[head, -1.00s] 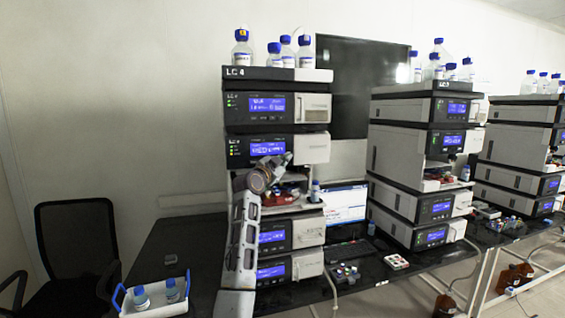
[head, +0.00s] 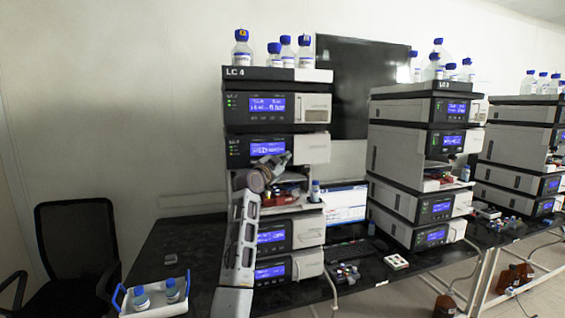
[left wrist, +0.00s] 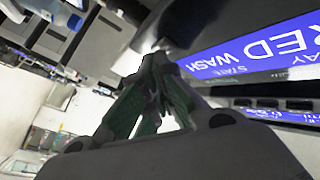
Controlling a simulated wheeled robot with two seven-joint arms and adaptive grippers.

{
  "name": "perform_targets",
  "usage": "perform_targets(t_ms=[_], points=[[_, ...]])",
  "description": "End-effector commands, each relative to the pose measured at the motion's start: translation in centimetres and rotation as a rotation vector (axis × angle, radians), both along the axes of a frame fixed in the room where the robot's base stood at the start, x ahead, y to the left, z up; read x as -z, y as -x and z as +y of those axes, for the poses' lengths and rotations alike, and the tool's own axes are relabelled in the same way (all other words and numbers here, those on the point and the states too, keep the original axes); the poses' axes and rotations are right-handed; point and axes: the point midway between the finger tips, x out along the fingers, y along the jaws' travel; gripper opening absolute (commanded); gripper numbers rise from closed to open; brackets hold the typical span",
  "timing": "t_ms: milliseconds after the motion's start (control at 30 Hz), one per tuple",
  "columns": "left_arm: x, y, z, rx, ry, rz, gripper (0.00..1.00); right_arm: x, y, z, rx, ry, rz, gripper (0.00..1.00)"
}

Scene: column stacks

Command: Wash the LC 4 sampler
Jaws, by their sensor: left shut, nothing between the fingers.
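The LC 4 stack (head: 277,74) stands at the centre of the head view, with its name on the top tray. Its sampler section is the open bay (head: 293,190) in the middle, holding red items, with a blue-capped vial (head: 315,191) at the right. My left arm rises in front of the stack, and my left gripper (head: 283,158) is at the front of the module just above the bay. In the left wrist view the gripper (left wrist: 157,62) is shut and empty, its fingertips close to a blue screen (left wrist: 262,48) reading "RED WASH". Contact with the panel cannot be told. My right gripper is not seen.
Several blue-capped bottles (head: 287,52) stand on the stack. A white tray with blue handles and two bottles (head: 152,302) sits at the lower left. The LC 3 stack (head: 418,165) stands to the right. Small items (head: 343,274) lie on the black bench.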

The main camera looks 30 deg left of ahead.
Motion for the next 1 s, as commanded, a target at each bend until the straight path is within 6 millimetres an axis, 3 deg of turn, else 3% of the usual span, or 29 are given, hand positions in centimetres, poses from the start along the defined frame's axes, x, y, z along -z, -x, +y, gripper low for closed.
perform_targets(t_ms=[1000], points=[[0.1,1.1,-1.2,-0.001,0.0,0.001,0.0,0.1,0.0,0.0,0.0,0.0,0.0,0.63]])
